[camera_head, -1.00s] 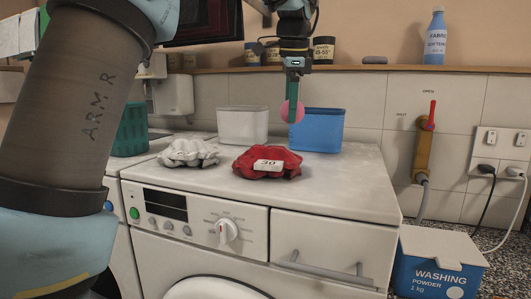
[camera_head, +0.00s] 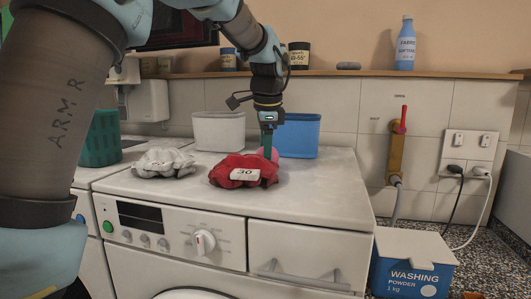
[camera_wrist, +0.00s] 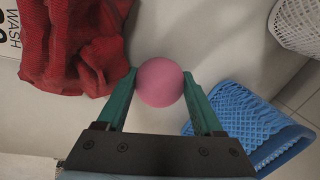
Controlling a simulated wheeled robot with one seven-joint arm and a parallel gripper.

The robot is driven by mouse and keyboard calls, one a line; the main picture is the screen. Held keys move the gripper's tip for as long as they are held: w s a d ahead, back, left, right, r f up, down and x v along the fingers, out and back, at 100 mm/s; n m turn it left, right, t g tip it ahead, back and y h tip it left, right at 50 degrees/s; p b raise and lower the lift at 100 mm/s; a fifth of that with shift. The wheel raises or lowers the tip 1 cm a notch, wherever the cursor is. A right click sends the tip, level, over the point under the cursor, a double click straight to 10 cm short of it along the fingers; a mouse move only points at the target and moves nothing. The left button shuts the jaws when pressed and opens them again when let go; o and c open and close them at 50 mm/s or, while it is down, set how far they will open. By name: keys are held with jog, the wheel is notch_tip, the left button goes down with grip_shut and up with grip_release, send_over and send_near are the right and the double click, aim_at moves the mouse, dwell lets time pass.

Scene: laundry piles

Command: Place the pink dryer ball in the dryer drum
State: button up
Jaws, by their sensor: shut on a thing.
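The pink dryer ball (camera_wrist: 160,82) is between the green fingers of my gripper (camera_wrist: 163,88) in the wrist view. My gripper is shut on it. In the head view, my gripper (camera_head: 268,150) points down low over the white machine top (camera_head: 325,195), just behind the red cloth (camera_head: 240,170). The ball (camera_head: 275,154) shows there only in part, behind the cloth and fingers. I cannot tell whether it touches the top. The machine's round door (camera_head: 187,294) is cut off at the bottom edge. No drum interior is visible.
A blue basket (camera_head: 299,137) stands close behind my gripper, with a white basket (camera_head: 218,132) to its left. A white cloth (camera_head: 163,163) lies left of the red one. The machine top's right side is clear.

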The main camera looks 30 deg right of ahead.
jog(key=shift+f, duration=0.1)
jog(key=o, duration=1.1)
